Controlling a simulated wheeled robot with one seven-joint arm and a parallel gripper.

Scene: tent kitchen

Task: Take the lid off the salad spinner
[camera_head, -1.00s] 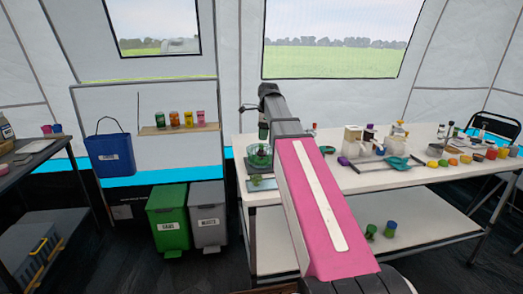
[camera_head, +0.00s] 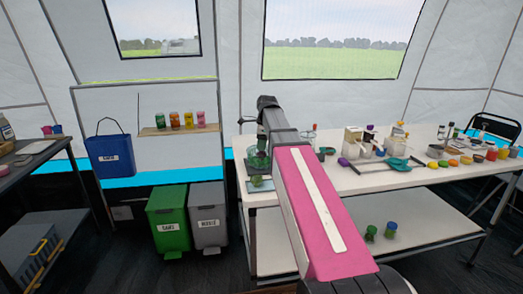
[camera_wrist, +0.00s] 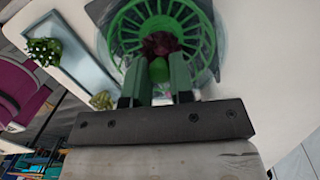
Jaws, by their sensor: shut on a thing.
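The salad spinner shows in the wrist view as a green slatted basket (camera_wrist: 187,40) inside a clear bowl, with dark red leaves (camera_wrist: 160,44) in it. In the head view the spinner (camera_head: 257,160) stands at the left end of the white table, partly behind my arm. My gripper (camera_wrist: 158,82) is shut on a green knob (camera_wrist: 159,70) over the middle of the spinner. The knob appears to belong to a clear lid. I cannot tell whether the lid rests on the bowl or is raised.
A pale tray (camera_wrist: 75,55) with small green plants (camera_wrist: 43,51) lies beside the spinner on the white table (camera_head: 335,180). Bottles, colourful food items and a teal item (camera_head: 396,165) stand to the right. A green bin (camera_head: 168,222) and a grey bin (camera_head: 208,215) stand left of the table.

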